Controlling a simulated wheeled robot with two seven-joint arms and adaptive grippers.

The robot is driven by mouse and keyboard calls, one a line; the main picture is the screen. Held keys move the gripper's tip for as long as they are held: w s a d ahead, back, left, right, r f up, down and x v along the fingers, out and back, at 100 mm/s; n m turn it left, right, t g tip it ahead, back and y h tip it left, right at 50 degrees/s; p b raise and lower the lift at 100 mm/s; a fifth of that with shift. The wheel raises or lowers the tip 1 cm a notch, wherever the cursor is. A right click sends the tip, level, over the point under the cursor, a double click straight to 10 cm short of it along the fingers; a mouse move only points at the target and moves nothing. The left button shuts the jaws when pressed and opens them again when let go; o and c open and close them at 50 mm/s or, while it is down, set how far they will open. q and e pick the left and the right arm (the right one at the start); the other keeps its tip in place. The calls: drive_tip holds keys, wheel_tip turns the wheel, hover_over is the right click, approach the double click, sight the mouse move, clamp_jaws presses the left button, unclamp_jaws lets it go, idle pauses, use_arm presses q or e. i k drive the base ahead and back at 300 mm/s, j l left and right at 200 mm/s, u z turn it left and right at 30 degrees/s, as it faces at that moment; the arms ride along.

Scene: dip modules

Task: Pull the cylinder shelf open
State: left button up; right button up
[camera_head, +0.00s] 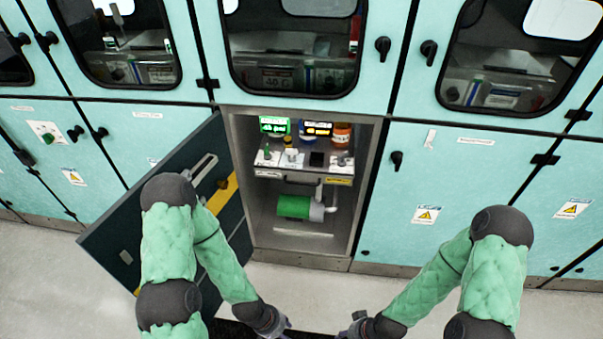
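An open cabinet bay (240,150) stands in the middle. A green cylinder (293,207) with a grey end lies on its side low inside it. Above it is a grey shelf (330,172) carrying small bottles and devices, with labels and a handle (318,189) at its front. I cannot tell which level is the cylinder shelf; both sit inside the bay. My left gripper (285,325) and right gripper (346,333) are at the bottom edge, in front of and apart from the bay. Both are mostly cut off, so their fingers' state is unclear.
A dark cabinet door (135,205) stands swung open to the left, behind my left arm. Closed teal cabinets (440,190) flank the bay, with windowed doors (390,20) above. The grey floor (310,283) before the bay is clear.

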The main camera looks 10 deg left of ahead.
sight(318, 163)
drive_tip(key=i+j+u, duration=0.1)
drive_tip(key=u, duration=0.65)
drive_tip(key=i+j+u, duration=0.15)
drive_tip(key=j+u, duration=0.15)
drive_tip(key=j, duration=0.1)
